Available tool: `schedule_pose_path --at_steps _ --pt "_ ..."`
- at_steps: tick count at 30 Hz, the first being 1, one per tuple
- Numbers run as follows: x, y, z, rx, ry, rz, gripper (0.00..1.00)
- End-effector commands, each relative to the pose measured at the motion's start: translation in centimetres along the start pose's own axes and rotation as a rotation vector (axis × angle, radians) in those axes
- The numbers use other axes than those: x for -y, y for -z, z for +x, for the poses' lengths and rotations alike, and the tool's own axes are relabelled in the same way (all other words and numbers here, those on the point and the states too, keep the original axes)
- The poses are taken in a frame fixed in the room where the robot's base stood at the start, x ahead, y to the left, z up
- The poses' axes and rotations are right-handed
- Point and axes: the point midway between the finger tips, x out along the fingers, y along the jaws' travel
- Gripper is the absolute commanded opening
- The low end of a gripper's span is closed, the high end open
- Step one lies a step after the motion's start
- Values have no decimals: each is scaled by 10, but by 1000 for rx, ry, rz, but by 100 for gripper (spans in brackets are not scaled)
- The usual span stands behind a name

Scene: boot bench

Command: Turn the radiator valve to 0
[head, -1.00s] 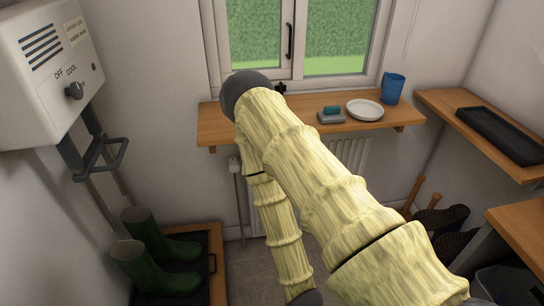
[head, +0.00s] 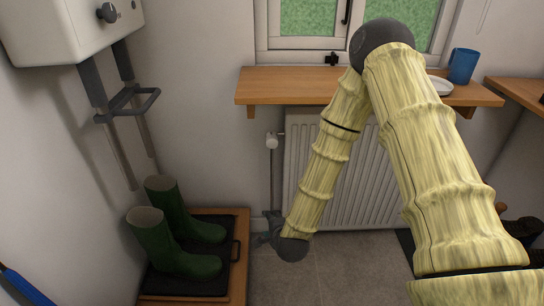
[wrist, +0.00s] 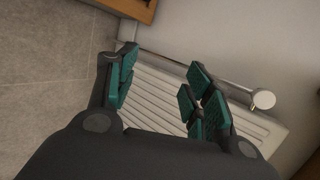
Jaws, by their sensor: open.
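The radiator valve (head: 272,141) is a small white knob at the upper left of the white radiator (head: 300,170), on top of a vertical pipe (head: 277,185). In the wrist view the valve (wrist: 263,100) shows as a pale round end on the pipe, right of the fingers. Its scale marks are too small to read. My gripper (head: 266,238) is low near the floor, well below the valve in the head view. In the wrist view my gripper (wrist: 164,76) is open and empty, with the radiator (wrist: 155,105) behind its teal-padded fingers. It does not touch the valve.
A wooden shelf (head: 290,88) overhangs the radiator, with a blue mug (head: 462,66) on it. Green boots (head: 170,245) stand on a dark tray (head: 233,225) at left. A white heater box (head: 55,35) hangs on the left wall. Grey floor (head: 330,265) is clear before the radiator.

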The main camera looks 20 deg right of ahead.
Motion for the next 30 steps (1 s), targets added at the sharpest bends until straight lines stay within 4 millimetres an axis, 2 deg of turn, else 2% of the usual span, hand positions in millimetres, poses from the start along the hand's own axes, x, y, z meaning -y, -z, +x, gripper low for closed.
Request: schedule_pose_path --at_steps 1,7,12,18,25,30 --pt "9 1 18 -2 57 95 51" --pt "78 1 48 29 279 507 51" --pt "136 7 59 103 461 847 51" --pt "189 16 57 211 616 1147 51" --pt "215 22 52 274 685 1287 51" --pt "224 24 61 278 689 1295 51"
